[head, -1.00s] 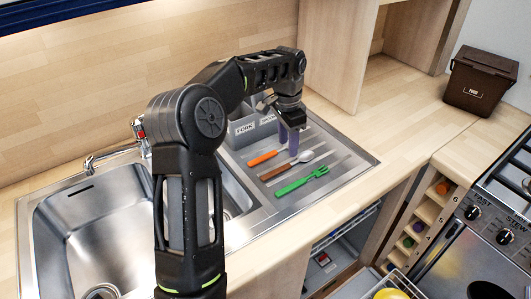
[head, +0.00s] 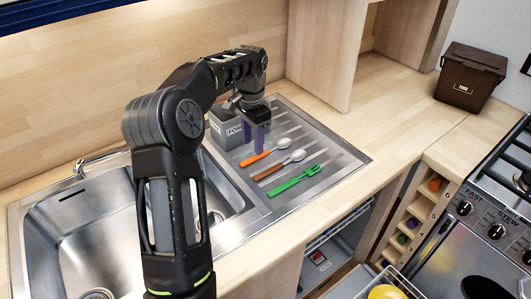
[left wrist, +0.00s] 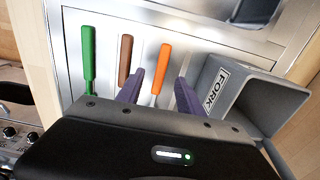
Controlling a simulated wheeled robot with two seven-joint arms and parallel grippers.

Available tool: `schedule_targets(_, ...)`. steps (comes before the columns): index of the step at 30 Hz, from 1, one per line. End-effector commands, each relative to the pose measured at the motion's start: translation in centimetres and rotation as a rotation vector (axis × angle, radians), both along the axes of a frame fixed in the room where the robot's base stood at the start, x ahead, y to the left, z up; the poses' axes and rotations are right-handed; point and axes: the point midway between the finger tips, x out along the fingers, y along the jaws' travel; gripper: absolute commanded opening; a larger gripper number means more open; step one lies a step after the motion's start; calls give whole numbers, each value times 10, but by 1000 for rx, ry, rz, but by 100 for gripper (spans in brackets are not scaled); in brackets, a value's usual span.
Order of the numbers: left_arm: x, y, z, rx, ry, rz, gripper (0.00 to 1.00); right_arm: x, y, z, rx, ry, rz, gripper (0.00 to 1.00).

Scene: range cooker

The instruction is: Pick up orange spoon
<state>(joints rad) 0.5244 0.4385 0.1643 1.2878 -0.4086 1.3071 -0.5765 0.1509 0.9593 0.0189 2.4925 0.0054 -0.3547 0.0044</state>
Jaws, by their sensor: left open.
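The orange spoon (head: 254,159) lies on the ribbed drainboard, its silver bowl pointing to the back right. In the left wrist view its orange handle (left wrist: 161,68) runs between my fingers. The spoon's bowl end is hidden by my gripper body in the wrist view. My right gripper is not in view.
A brown-handled spoon (head: 268,172) lies close beside the orange one, then a green fork (head: 297,180). A grey holder labelled FORK (head: 228,133) stands just behind my gripper. The sink (head: 100,245) is left; a brown bin (head: 470,78) stands back right. Counter right of the drainboard is clear.

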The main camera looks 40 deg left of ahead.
Motion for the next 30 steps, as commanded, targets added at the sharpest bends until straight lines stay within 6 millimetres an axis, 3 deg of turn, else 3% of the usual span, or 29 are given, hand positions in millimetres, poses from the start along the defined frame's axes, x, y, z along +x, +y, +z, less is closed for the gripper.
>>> schedule_targets(5,0,0,-3,-1,1,0,44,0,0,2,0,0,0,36)
schedule_targets(17,0,2,-50,-1,0,0,44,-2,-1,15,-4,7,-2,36)
schedule_targets(30,0,2,-52,0,-1,0,44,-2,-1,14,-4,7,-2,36)
